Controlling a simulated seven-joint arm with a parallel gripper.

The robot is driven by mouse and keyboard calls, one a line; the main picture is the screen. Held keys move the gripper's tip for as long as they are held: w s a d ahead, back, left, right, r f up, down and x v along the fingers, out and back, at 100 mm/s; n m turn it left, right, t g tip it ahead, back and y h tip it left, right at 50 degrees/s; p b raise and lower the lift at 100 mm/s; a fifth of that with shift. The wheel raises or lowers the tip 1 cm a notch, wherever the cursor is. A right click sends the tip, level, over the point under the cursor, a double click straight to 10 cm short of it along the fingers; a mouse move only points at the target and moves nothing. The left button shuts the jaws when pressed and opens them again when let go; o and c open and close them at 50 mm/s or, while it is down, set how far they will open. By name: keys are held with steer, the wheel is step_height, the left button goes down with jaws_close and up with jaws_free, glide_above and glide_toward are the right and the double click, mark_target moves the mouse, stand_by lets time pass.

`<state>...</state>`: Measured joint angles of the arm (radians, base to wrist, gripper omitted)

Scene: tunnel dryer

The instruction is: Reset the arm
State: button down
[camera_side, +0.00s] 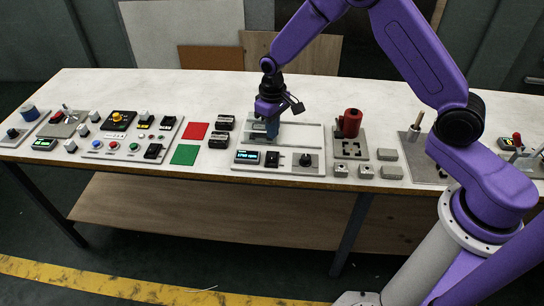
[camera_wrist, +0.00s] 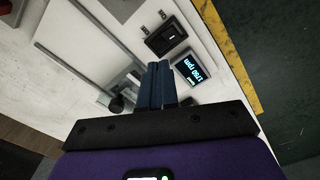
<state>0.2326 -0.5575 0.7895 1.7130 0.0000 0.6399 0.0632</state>
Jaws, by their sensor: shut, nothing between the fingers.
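My gripper (camera_side: 271,130) is over the middle of the white table (camera_side: 350,100), at a grey-white panel unit with a display and a knob. Its blue fingers (camera_wrist: 158,72) are together with nothing between them in the wrist view. The fingertips are low over the unit's plate; I cannot tell whether they touch it. The display (camera_side: 247,157) is lit and sits in front of the gripper; in the wrist view the display (camera_wrist: 190,68) reads about 1790 rpm. A black switch (camera_wrist: 165,38) is beside it. A dark knob (camera_side: 305,160) is at the unit's right.
Left are black boxes (camera_side: 222,122), red (camera_side: 196,131) and green (camera_side: 186,155) squares, and a button panel (camera_side: 125,135). Space above the table is mostly clear.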

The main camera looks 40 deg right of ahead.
steer(key=shift+r, duration=0.1)
steer(key=s+a+r+n, duration=0.35)
steer(key=s+r, duration=0.75)
steer(key=s, duration=0.4)
steer(key=s+d+r+n, duration=0.2)
steer(key=s+d+n, duration=0.1)
steer(key=s, duration=0.7)
steer(key=s+d+r+n, duration=0.3)
steer(key=s+d, duration=0.2)
steer(key=s, duration=0.5)
steer(key=shift+s, duration=0.15)
